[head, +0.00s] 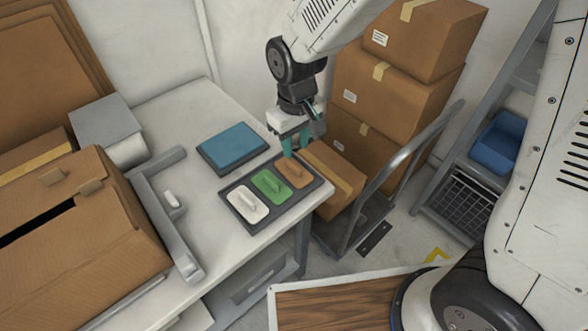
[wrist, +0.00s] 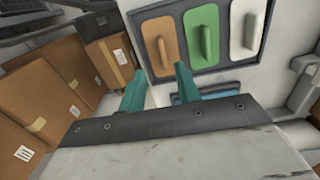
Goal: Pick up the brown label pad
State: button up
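The brown label pad (head: 294,173) lies in the right end of a dark grey tray (head: 236,222), beside a green pad (head: 271,185) and a white pad (head: 246,204). Each pad has a raised grip bar. In the wrist view the brown pad (wrist: 160,45) is ahead of my fingers, at the left of the row. My gripper (head: 295,148) is above the tray's far right side, close to the brown pad. In the wrist view my gripper (wrist: 158,80) has its two teal fingers spread, with nothing between them.
A blue pad (head: 232,147) lies on the white table behind the tray. An open cardboard box (head: 80,240) and a grey frame (head: 165,215) stand to the left. Stacked boxes (head: 395,90) on a trolley (head: 400,165) stand just beyond the table's right edge.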

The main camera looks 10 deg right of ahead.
aim_at(294, 164)
jog(key=f, duration=0.6)
jog(key=shift+a+f, duration=0.25)
jog(key=shift+f, duration=0.1)
grip_shut()
